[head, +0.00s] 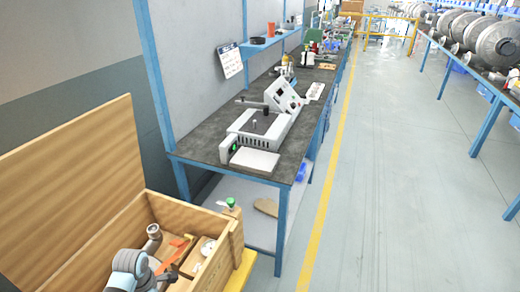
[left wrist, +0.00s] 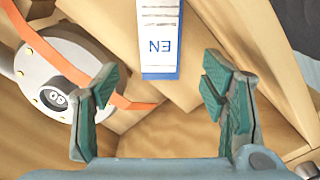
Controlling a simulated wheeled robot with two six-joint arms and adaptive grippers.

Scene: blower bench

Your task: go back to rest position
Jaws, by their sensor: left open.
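My left gripper (head: 167,277) is inside or just above the open wooden crate (head: 232,243) at the bottom left of the head view. In the left wrist view its two green-padded fingers (left wrist: 160,88) stand wide apart with nothing between the pads. A white and blue card (left wrist: 160,45) marked EN lies beyond the fingertips. A round grey metal part (left wrist: 45,75) with a dark numbered centre is to the left of the fingers. My right gripper is in neither view.
An orange strap (left wrist: 70,70) runs across the crate's contents. The crate's raised lid (head: 75,170) stands at the left. A workbench (head: 205,150) with a grey-white device (head: 262,128) stands behind the crate. The floor aisle (head: 390,180) at right is clear.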

